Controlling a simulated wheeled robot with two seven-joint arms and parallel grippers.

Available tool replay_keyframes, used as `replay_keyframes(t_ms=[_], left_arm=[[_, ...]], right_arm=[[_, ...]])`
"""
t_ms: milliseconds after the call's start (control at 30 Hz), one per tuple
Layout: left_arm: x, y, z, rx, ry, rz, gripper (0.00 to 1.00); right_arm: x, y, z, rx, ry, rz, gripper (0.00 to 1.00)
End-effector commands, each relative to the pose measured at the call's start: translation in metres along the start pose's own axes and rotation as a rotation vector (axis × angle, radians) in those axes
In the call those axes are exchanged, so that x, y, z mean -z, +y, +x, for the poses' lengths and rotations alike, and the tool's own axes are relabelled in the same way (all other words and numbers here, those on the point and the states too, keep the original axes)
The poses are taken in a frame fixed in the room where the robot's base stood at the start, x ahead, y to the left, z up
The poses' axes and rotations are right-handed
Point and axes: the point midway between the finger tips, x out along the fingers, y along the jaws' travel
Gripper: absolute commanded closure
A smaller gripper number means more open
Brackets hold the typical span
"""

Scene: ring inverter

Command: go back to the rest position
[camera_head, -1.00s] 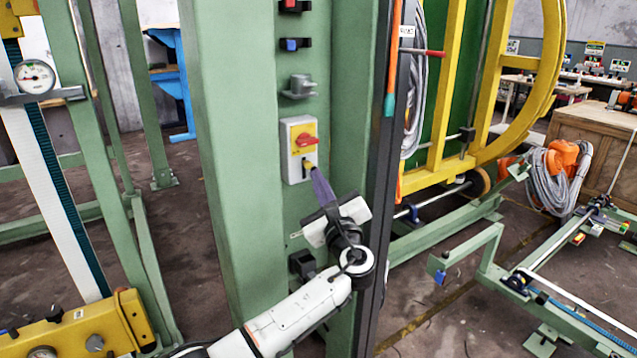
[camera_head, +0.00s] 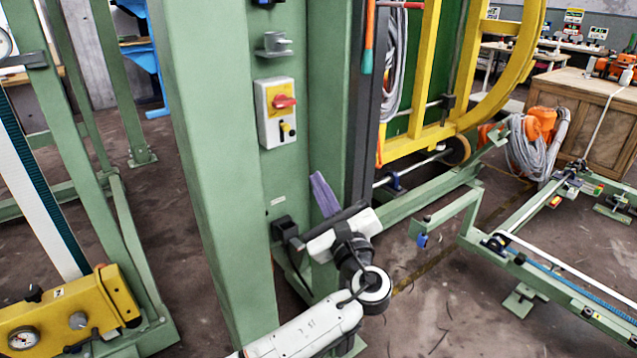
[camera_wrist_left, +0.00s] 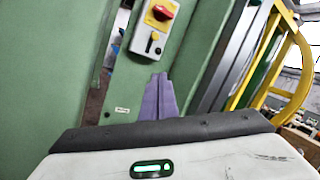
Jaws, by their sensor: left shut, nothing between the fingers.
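My left gripper (camera_head: 322,192) comes in from the bottom of the head view. Its purple fingers are closed together, with nothing between them. They point up, below and to the right of the switch box, and are apart from it. The left gripper also shows in the left wrist view (camera_wrist_left: 159,98). The switch box (camera_head: 276,112) is white and yellow with a red rotary knob (camera_head: 284,101) and a black lever below it. It is fixed to the green column and also shows in the left wrist view (camera_wrist_left: 152,29). My right gripper is in neither view.
The green column (camera_head: 205,150) stands close behind my left arm. A yellow wheel frame (camera_head: 432,70) and green floor rails (camera_head: 560,295) are to the right. A yellow gauge unit (camera_head: 65,315) is at lower left. Bare floor (camera_head: 430,320) shows right of my arm.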

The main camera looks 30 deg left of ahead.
Motion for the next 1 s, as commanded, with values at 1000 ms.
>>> replay_keyframes(t_ms=[1000], left_arm=[[0.191, 0.181, -0.249, -0.643, 1.021, -1.036, 1.00]], right_arm=[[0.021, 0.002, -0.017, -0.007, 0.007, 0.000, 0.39]])
